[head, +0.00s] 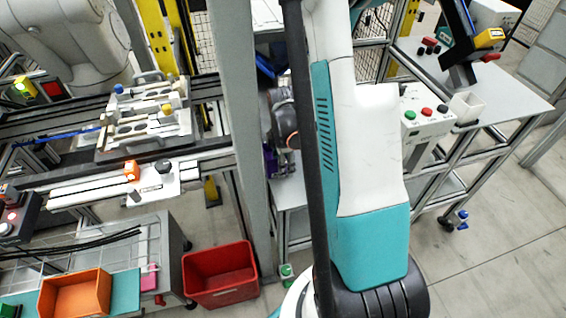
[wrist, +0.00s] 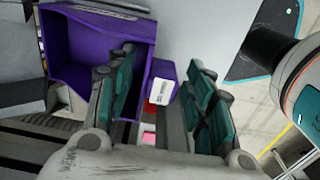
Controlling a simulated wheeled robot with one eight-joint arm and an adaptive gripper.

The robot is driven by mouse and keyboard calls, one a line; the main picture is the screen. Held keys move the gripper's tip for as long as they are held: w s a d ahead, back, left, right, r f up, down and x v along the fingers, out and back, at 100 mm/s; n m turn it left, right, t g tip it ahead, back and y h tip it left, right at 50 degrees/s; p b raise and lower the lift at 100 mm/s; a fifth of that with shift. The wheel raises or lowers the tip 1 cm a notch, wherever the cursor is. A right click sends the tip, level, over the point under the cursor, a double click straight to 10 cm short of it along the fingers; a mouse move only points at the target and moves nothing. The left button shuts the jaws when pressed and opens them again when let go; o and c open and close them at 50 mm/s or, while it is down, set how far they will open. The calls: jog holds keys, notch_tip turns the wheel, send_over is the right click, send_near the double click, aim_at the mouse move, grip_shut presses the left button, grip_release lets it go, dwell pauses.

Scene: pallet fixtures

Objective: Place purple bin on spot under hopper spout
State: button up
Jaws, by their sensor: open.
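The purple bin (wrist: 100,45) fills the upper left of the wrist view, with its open inside facing the camera. A purple part with a white label (wrist: 161,92) shows between my gripper's fingers. My gripper (wrist: 165,85) is open, its teal-padded fingers on either side of that part; I cannot tell whether they touch it. In the head view only a small purple patch of the bin (head: 268,160) shows beside my gripper (head: 283,165), mostly hidden by the grey post and my arm. I cannot make out the hopper spout or the spot under it.
A grey post (head: 238,120) stands just left of my arm. A conveyor with a fixture pallet (head: 145,125) lies to the left. A red bin (head: 220,275) is on the floor and an orange bin (head: 75,293) on a bench. A button box (head: 425,115) stands to the right.

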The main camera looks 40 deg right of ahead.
notch_tip(320, 180, up, 12)
jog(key=p, duration=0.4)
jog(key=shift+p, duration=0.4)
dwell(0.8)
